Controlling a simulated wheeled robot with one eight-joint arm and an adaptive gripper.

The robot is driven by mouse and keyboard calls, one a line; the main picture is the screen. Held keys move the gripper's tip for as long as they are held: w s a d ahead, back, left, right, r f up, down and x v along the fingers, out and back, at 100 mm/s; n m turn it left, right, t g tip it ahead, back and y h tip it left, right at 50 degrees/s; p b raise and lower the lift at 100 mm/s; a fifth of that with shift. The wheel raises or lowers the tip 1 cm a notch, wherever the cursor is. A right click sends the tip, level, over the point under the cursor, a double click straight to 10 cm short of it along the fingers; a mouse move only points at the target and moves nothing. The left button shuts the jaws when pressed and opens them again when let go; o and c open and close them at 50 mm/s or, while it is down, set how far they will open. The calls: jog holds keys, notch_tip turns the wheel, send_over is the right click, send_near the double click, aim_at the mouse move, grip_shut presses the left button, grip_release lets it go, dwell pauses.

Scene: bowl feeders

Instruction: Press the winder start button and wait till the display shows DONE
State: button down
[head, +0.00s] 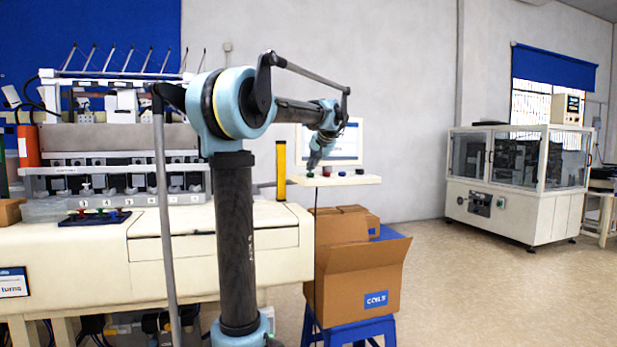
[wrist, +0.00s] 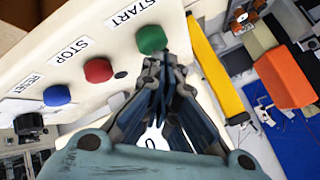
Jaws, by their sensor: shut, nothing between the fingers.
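The green START button (wrist: 151,39) sits on a cream control panel (wrist: 115,35), beside the red STOP button (wrist: 98,70) and the blue RESET button (wrist: 57,95). My gripper (wrist: 155,64) is shut and empty, its fingertips right at the green button's near edge. I cannot tell whether they touch it. In the head view my gripper (head: 313,166) points down over the green end of the panel shelf (head: 350,181). A screen (head: 347,143) stands behind, partly hidden by my arm; its text is too small to read. The winder (head: 110,150) is at left.
A yellow post (head: 281,170) stands close to the panel's left end. Below are an open cardboard box (head: 345,275) marked COILS and a blue stool (head: 350,328). A glazed machine (head: 515,180) stands at right. The floor between is clear.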

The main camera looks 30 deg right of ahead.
jog(key=shift+f, duration=0.65)
dwell(0.7)
jog(key=shift+r, duration=1.15)
jog(key=shift+r, duration=2.55)
jog(key=shift+a, duration=0.15)
